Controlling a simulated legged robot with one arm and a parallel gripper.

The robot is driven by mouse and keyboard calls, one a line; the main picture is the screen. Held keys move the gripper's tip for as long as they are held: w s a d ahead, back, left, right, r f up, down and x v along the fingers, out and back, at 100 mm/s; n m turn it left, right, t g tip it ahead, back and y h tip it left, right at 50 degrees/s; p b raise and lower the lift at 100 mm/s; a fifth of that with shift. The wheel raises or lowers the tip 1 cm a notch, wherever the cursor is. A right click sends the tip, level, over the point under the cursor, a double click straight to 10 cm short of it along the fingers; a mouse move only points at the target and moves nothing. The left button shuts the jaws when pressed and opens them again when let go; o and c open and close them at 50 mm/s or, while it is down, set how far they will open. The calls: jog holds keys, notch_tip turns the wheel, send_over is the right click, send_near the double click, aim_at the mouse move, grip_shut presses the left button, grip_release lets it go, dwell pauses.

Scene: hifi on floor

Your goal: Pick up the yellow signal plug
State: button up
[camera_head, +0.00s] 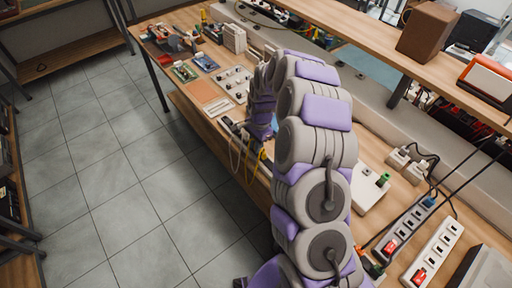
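A small yellow piece (262,154) with a thin yellow cable shows at the front edge of the workbench (375,222), just below the end of my arm. It may be the yellow signal plug, but it is too small to be sure. My arm arches over the bench and comes down at its front edge. My gripper (262,134) is at the arm's lower end, close above the yellow piece. Its fingers are too small and too covered to tell whether they are open or touch anything.
A white panel with black knobs (235,83), circuit boards (204,61) and a tan mat (202,92) lie on the bench to the left. Power strips (405,229) and a white box with a green knob (369,187) lie right. A shelf (375,45) runs behind. The tiled floor (120,170) is clear.

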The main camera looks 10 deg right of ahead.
grip_shut()
jog(key=shift+r, duration=0.15)
